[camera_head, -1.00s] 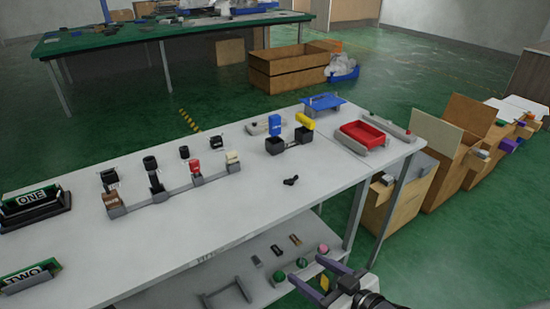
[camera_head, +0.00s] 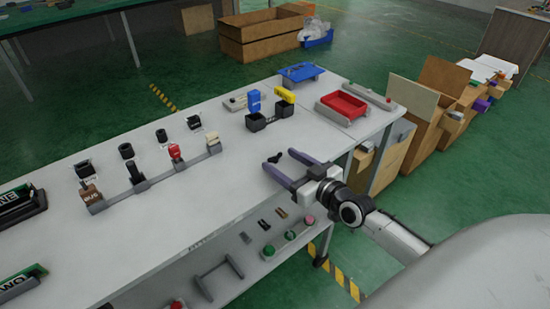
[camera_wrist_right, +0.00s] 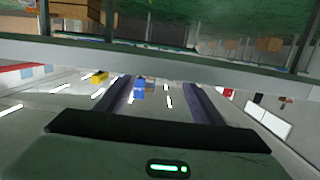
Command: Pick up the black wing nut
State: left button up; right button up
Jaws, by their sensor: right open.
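The black wing nut (camera_head: 276,157) is a small dark piece lying on the white tabletop (camera_head: 215,195) in the head view, near its right front part. My right gripper (camera_head: 279,161) is open, with its two purple-grey fingers spread at the table's front edge. In the head view the wing nut appears around the fingertips; I cannot tell the height of the fingers above it. In the wrist view the fingers (camera_wrist_right: 153,98) are apart, and I cannot make out the wing nut between them. My left gripper is not in view.
Behind are black bins (camera_head: 268,117) with blue and yellow pieces, a red tray (camera_head: 344,104) and a blue stand (camera_head: 301,72). A row of lever fixtures (camera_head: 135,172) stands left. A lower shelf (camera_head: 232,258) holds small parts. Cardboard boxes (camera_head: 418,115) stand right.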

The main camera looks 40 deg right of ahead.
jog(key=shift+w+a+f, duration=0.1)
jog(key=shift+w+f, duration=0.1)
jog(key=shift+w, duration=0.8)
jog(key=c, duration=1.1)
jog(key=shift+r, duration=0.1)
